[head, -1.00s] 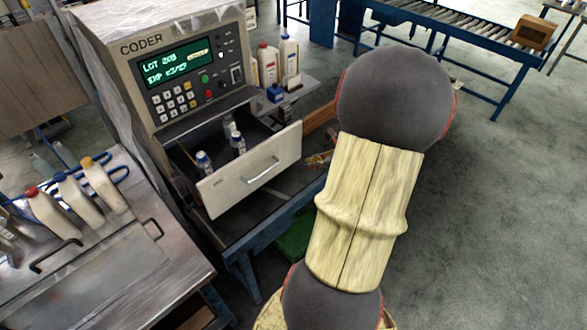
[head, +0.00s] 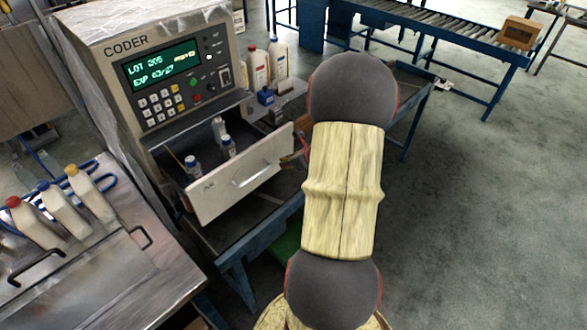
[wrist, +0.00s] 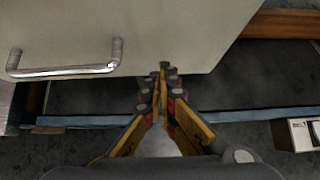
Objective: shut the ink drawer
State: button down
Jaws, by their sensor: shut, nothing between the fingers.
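The ink drawer (head: 213,203) of the coder machine (head: 150,72) is pulled out in the head view. In the wrist view the drawer front (wrist: 185,30) fills the upper part, with the handle (wrist: 65,68) at the left. My gripper (wrist: 163,68) is shut and empty, its fingertips at the lower edge of the drawer front, right of the handle. I cannot tell whether they touch it. My arm hides the gripper in the head view.
A blue-framed bench (head: 235,247) stands under the drawer. White bottles (head: 278,62) stand on a shelf right of the coder. A metal cabinet (head: 110,285) with bottles is at the left. A roller conveyor (head: 440,27) is at the back. Open floor lies at the right.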

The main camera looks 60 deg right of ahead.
jog(key=shift+w+d, duration=0.15)
jog(key=shift+w, duration=0.55)
jog(key=shift+w, duration=0.15)
jog(key=w+d+p, duration=0.2)
jog(key=w, duration=0.7)
jog(key=w+d+p, duration=0.2)
jog(key=w+p, duration=0.1)
jog(key=w, duration=0.6)
jog(key=w+d+p, duration=0.2)
jog(key=w, duration=0.8)
jog(key=shift+d, duration=0.35)
jog(key=shift+p, duration=0.3)
jog(key=shift+w+r, duration=0.1)
jog(key=shift+r, duration=0.05)
jog(key=shift+d, duration=0.1)
